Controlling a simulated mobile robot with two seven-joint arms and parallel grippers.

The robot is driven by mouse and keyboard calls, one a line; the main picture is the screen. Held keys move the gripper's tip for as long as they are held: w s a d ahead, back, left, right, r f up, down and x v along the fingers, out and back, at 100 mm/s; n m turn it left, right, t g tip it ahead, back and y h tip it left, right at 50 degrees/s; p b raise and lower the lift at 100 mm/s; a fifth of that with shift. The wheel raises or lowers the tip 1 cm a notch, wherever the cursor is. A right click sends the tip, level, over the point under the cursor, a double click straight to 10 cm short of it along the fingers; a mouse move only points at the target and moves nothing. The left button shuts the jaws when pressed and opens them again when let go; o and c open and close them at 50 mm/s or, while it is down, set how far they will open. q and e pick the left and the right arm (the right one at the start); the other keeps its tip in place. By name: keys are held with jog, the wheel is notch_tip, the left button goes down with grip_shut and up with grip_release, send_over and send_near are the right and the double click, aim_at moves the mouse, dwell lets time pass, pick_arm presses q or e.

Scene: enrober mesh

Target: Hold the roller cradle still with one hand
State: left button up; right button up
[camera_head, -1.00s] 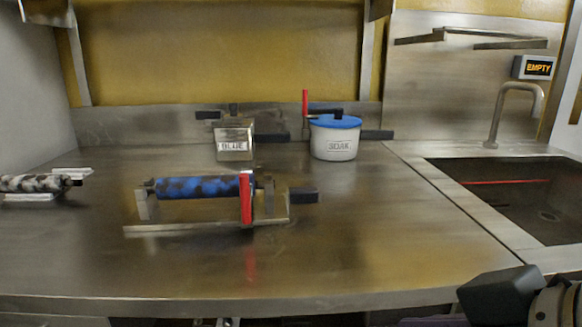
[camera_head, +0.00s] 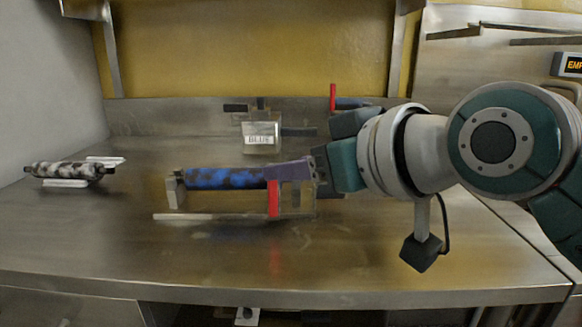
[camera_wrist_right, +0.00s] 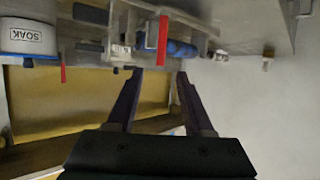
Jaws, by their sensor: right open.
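The roller cradle (camera_head: 174,192) is a metal frame on the counter holding a blue-and-black roller (camera_head: 222,178), with a red upright handle (camera_head: 273,198) near its right end. My right gripper (camera_head: 290,170) comes in from the right at the cradle's right end and covers part of it. In the right wrist view its two fingers (camera_wrist_right: 160,72) are apart with nothing between them. The roller (camera_wrist_right: 182,48) and red handle (camera_wrist_right: 162,38) appear beyond the fingertips there. I cannot tell whether a finger touches the cradle. My left gripper is not in view.
A speckled black-and-white roller (camera_head: 68,170) lies at the far left. A box labelled BLUE (camera_head: 261,140) stands behind the cradle. The SOAK tub (camera_wrist_right: 28,38) shows in the right wrist view; my arm hides it in the head view. The front counter is clear.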

jog(key=shift+x, duration=2.05)
jog(key=shift+c, duration=0.4)
grip_shut()
